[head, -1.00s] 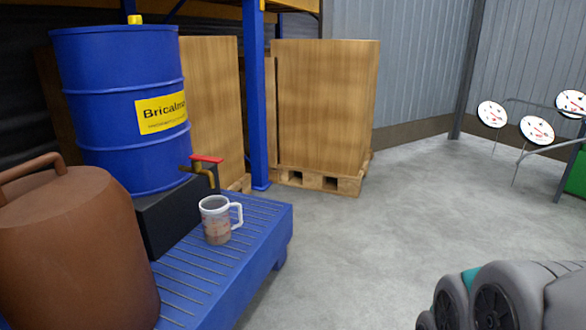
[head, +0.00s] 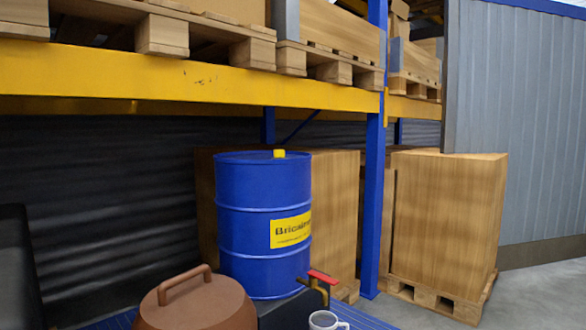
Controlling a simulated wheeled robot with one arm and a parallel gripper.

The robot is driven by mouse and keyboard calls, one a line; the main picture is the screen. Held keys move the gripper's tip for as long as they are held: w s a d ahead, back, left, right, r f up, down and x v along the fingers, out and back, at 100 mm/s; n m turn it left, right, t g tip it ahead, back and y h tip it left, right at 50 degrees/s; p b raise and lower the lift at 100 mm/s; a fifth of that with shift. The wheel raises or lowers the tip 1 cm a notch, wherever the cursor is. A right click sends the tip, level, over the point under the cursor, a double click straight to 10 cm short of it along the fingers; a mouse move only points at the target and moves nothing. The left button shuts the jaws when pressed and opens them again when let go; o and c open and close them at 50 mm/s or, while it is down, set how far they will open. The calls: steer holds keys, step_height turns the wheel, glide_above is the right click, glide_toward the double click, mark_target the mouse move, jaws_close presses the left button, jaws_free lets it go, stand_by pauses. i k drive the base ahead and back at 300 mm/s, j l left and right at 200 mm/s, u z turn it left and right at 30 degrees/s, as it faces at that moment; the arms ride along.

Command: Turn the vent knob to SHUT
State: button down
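A blue drum (head: 262,228) with a yellow label stands in the lower middle of the head view. A small yellow knob (head: 279,153) sits on its top, near the back rim. I take this as the vent knob; its markings and setting are too small to read. My gripper is not in view.
A tap with a red handle (head: 322,277) is low on the drum's right, above a mug (head: 325,321). A brown can (head: 195,305) stands in front on a blue slatted platform (head: 365,318). A yellow rack beam (head: 190,88) crosses above the drum; a blue post (head: 374,200) is right of it.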

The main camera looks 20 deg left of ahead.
mark_target(277, 153)
steer(key=u, duration=0.85)
